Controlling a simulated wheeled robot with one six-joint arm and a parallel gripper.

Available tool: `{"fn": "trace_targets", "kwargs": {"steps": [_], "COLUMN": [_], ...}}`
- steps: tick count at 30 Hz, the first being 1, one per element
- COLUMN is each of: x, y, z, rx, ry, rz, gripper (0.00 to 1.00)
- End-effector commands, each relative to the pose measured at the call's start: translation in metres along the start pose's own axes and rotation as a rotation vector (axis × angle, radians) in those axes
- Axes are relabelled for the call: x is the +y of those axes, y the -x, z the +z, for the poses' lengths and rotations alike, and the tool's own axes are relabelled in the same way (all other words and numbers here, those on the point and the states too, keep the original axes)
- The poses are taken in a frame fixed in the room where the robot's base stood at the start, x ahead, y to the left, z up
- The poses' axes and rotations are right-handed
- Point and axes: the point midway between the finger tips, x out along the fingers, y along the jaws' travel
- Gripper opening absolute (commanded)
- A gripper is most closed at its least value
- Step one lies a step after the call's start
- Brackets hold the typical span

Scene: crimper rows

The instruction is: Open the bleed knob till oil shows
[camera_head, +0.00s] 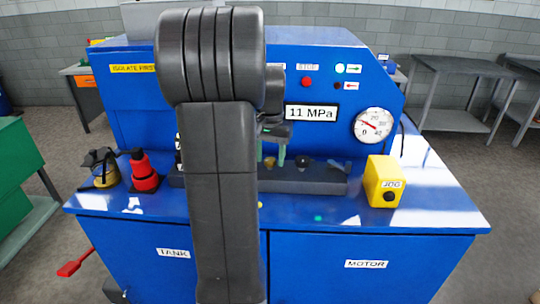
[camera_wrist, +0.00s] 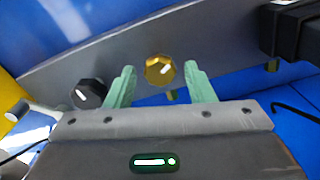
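A brass-yellow knob (camera_wrist: 159,70) with a white mark sits on a grey block in the wrist view; no label on it is readable. A black knob (camera_wrist: 89,94), also with a white mark, is to its left. My gripper (camera_wrist: 159,67) is open, its green fingers apart on either side of the brass knob, with gaps showing at both sides. In the head view the brass knob (camera_head: 269,163) shows small below my gripper (camera_head: 271,152), and the black knob (camera_head: 303,162) is to its right. I cannot make out any oil.
The blue press bench (camera_head: 440,205) carries an 11 MPa display (camera_head: 311,113), a round gauge (camera_head: 373,125), and a yellow JOG box (camera_head: 384,181) at right. A red bottle-shaped item (camera_head: 144,175) stands at left. My arm hides the bench's middle-left.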

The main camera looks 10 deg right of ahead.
Motion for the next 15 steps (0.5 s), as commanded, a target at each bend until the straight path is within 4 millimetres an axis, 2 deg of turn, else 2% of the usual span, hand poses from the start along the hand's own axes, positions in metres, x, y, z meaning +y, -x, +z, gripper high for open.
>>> {"fn": "trace_targets", "kwargs": {"steps": [10,15], "x": [0.0,0.0], "y": [0.002,0.024], "z": [0.0,0.0], "rx": [-0.001,0.002], "ry": [0.0,0.0], "rz": [0.0,-0.001], "gripper": [0.52,0.52]}}
